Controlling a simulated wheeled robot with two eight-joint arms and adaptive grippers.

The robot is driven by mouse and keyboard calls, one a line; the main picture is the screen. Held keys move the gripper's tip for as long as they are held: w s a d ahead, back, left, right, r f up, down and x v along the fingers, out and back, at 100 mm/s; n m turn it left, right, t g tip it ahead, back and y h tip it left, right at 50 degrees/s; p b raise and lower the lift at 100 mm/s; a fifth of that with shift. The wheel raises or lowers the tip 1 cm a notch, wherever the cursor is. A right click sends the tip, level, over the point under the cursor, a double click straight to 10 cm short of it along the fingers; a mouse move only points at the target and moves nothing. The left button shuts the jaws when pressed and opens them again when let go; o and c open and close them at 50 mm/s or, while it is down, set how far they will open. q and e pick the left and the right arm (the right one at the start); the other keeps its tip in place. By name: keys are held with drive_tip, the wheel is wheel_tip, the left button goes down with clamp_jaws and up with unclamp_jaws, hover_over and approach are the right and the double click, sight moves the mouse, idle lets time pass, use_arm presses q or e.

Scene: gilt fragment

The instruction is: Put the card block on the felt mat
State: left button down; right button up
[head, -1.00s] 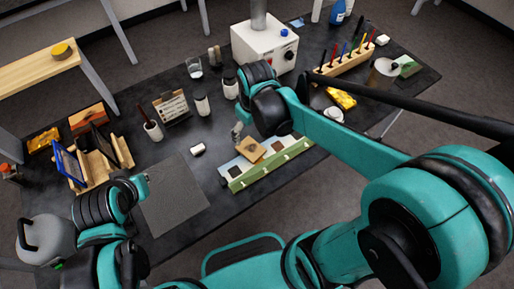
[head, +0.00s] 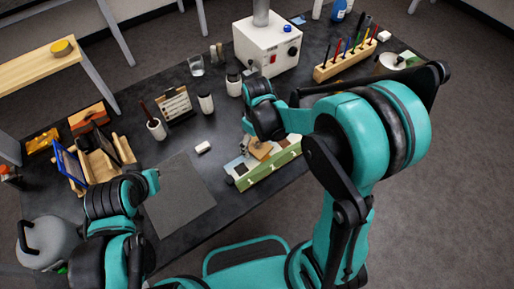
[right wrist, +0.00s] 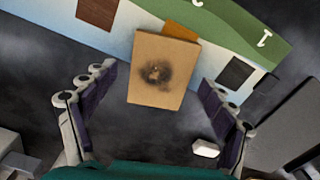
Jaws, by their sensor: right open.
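The card block (head: 261,151) is a tan block with a dark smudge on its face. It lies over the green and pale-blue board, and in the right wrist view the block (right wrist: 161,72) shows up close. My right gripper (head: 246,142) is open and beside the block; in the right wrist view the gripper (right wrist: 152,108) has its fingers spread, with the block beyond and between them, not gripped. The felt mat (head: 182,203) is a flat grey sheet at the table's front left, bare where visible. My left gripper (head: 150,181) is by the mat's left edge; its jaws are unclear.
The green-edged board (head: 268,168) lies right of the mat. A small white block (head: 203,147) sits between them, near the right gripper. A wooden rack (head: 100,160), white cup (head: 156,129), jar (head: 206,104) and white box (head: 267,47) stand around.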

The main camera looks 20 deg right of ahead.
drive_tip(key=c, duration=1.3)
drive_tip(key=shift+c, duration=0.2)
